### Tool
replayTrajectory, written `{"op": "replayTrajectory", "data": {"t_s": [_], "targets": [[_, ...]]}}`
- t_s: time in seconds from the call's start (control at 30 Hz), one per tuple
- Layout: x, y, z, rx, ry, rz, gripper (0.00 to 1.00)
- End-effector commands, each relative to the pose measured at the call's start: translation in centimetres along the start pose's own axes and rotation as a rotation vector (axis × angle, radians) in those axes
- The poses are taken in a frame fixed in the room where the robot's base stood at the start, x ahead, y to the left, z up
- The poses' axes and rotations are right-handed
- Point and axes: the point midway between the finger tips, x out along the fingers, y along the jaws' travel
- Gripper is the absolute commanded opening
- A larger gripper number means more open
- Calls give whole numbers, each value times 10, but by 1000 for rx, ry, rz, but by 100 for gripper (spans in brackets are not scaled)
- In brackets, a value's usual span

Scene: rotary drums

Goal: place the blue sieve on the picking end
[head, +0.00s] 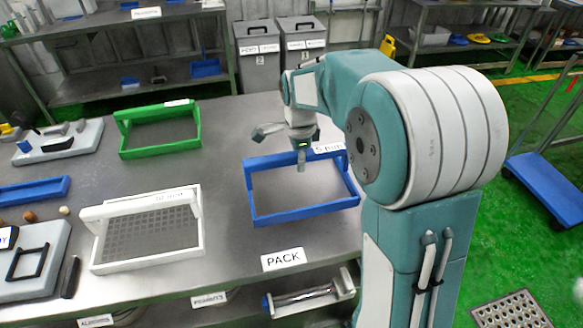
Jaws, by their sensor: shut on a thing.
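The blue sieve (304,208) is a rectangular blue frame with a raised back bar that carries a white label. It is over the right end of the grey metal table, above the PACK label (283,259). My gripper (301,160) reaches down at its back bar and is shut on it. The arm hides the right end of the back bar. I cannot tell whether the sieve rests on the table or hangs just above it. No sign that reads picking end is legible.
A white sieve (140,262) and a green sieve (161,152) stand to the left on the table (225,160). Grey trays with tools and a blue tray (33,191) lie farther left. Two grey bins (258,60) stand behind. Bare metal lies between the sieves.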

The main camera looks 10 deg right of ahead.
Motion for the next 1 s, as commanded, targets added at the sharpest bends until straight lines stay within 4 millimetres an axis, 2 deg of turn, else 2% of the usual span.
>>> {"op": "replayTrajectory", "data": {"t_s": [0.23,0.43,0.73,0.77,0.8,0.83,1.0], "targets": [[20,0,-1,0,-1,-1,0],[47,0,0,0,0,0,0],[49,-1,0,0,0,-3,0],[50,0,0,0,0,-2,40],[50,0,0,0,0,-2,58],[50,0,0,0,0,-2,70],[50,-1,0,0,0,-2,70]]}}
